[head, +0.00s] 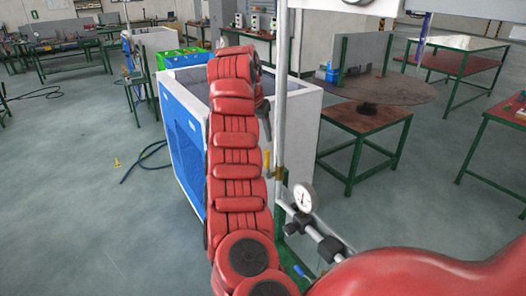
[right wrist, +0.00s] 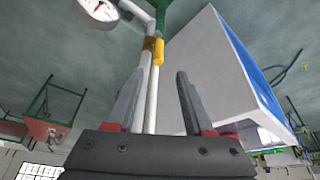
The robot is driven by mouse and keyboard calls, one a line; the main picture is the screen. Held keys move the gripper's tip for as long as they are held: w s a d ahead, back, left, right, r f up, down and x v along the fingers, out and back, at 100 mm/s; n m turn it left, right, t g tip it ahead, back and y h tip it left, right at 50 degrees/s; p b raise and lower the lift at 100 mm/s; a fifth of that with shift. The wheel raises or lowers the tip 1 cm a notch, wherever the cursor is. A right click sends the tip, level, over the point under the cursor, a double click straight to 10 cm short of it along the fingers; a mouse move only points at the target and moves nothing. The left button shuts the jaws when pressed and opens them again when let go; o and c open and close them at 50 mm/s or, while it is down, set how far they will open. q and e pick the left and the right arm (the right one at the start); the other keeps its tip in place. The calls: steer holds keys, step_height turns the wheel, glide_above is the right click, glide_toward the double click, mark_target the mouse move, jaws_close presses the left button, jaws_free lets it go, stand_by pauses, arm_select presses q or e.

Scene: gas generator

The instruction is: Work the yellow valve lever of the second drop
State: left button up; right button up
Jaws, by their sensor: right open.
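The yellow valve lever (head: 266,162) hangs beside a thin white vertical pipe (head: 280,100), just right of my red arm in the head view. In the right wrist view the lever (right wrist: 159,52) points along the pipe, next to a brass valve body (right wrist: 148,44). My right gripper (right wrist: 160,73) is open and empty, with the lever beyond its fingertips and apart from them. The pipe runs through the picture between the two fingers. In the head view my arm hides most of this gripper. My left gripper is out of view.
A pressure gauge (head: 303,198) and grey fittings sit on the pipework below the valve. A white cabinet with a blue side (head: 180,140) stands close behind my arm. Green-framed tables (head: 368,122) stand to the right. Open floor (head: 90,220) lies to the left.

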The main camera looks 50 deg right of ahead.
steer(key=p+v, duration=0.2)
steer(key=v, duration=0.2)
steer(key=shift+r, duration=0.15)
stand_by(0.4)
